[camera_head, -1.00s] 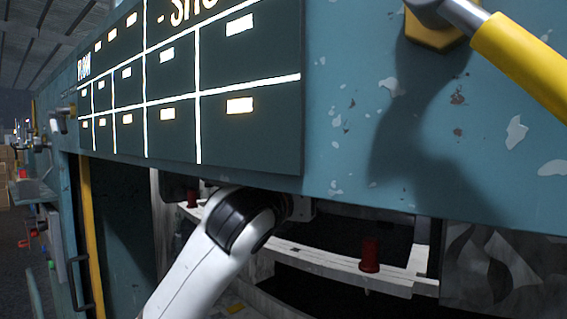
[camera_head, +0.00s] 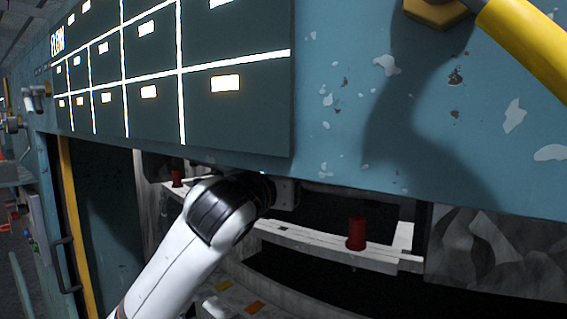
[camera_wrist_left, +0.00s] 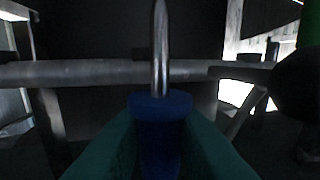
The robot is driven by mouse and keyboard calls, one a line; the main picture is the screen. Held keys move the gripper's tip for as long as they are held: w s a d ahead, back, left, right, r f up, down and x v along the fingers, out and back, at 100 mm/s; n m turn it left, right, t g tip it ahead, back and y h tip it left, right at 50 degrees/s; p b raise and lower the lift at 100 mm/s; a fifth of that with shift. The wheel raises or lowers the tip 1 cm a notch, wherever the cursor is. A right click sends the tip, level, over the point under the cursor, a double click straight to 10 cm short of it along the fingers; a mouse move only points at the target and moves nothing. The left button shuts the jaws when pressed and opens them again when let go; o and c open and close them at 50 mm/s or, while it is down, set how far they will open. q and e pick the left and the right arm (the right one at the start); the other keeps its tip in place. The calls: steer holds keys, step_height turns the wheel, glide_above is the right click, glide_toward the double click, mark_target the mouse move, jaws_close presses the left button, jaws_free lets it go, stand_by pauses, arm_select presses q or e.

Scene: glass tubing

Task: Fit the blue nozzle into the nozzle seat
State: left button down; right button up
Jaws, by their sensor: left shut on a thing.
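The blue nozzle (camera_wrist_left: 160,106) shows in the left wrist view, with a blue collar and a shiny metal tip (camera_wrist_left: 160,45) pointing up in the picture. My left gripper (camera_wrist_left: 158,150) is shut on its blue body, a dark teal finger on each side. In the head view my white left arm reaches into the opening under the blue panel, and the left gripper (camera_head: 287,192) is mostly hidden in the shade there. The nozzle does not show in the head view. I cannot make out the nozzle seat in either view. My right gripper is not in view.
In the head view, a red cylinder (camera_head: 356,233) stands on a pale curved rail (camera_head: 310,243) inside the opening. The blue panel's lower edge hangs just above my arm. In the left wrist view a grey horizontal bar (camera_wrist_left: 75,72) crosses behind the metal tip.

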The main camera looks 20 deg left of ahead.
arm_select(q)
steer(key=shift+w+a+f, duration=0.1)
steer(key=shift+w+f, duration=0.05)
steer(key=shift+f, duration=0.4)
steer(key=shift+w+a+f, duration=0.1)
steer(key=shift+w+f, duration=0.05)
steer(key=shift+f, duration=0.4)
steer(key=shift+s+d+f, duration=0.1)
steer(key=shift+s+d, duration=0.05)
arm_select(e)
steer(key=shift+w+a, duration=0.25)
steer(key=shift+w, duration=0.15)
arm_select(q)
steer(key=shift+s, duration=0.1)
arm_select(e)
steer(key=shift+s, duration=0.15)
arm_select(q)
steer(key=shift+f+b, duration=1.55)
steer(key=shift+f, duration=1.3)
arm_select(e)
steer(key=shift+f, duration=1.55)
arm_select(q)
steer(key=c, duration=1.2)
jaws_free()
steer(key=shift+o, duration=0.2)
